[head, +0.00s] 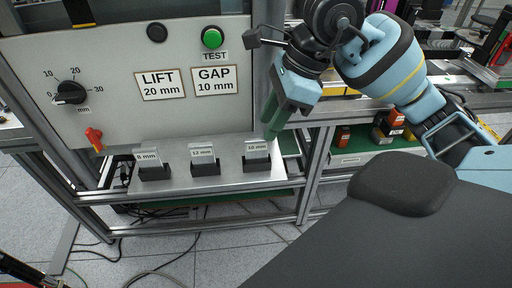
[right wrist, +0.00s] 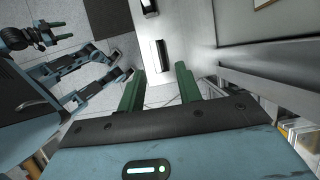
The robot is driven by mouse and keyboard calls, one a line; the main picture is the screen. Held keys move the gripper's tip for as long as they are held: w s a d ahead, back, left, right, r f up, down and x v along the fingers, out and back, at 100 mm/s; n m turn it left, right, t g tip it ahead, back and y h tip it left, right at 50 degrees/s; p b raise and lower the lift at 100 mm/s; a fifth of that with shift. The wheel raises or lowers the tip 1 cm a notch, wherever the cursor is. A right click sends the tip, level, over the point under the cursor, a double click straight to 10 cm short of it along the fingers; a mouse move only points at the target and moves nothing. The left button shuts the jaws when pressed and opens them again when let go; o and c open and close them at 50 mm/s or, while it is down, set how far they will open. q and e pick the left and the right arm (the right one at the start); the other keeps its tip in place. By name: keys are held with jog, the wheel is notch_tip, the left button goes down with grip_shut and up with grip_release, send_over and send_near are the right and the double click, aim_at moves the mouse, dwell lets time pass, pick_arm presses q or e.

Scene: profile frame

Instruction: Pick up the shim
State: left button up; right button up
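Three grey shims stand upright in black holders on a metal shelf (head: 225,180) in the head view. They are the 8 mm shim (head: 147,155) at left, the 12 mm shim (head: 202,151) in the middle and the 10 mm shim (head: 257,149) at right. My right gripper (head: 271,122) hangs just above and slightly right of the 10 mm shim, apart from it. In the right wrist view its two green fingers (right wrist: 160,88) are spread apart with nothing between them. A dark holder (right wrist: 160,55) stands beyond the fingertips there.
A grey panel behind the shelf carries a LIFT 20 mm sign (head: 161,85), a GAP 10 mm sign (head: 215,81), a green TEST button (head: 212,38), a black dial (head: 69,92) and a red switch (head: 94,138). Boxes (head: 392,121) sit on a shelf at right.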

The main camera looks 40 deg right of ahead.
aim_at(259, 139)
jog(key=shift+a+x, duration=0.15)
jog(key=shift+x, duration=1.4)
jog(key=shift+a+x, duration=0.15)
jog(key=shift+x, duration=1.35)
jog(key=shift+r, duration=0.1)
grip_shut()
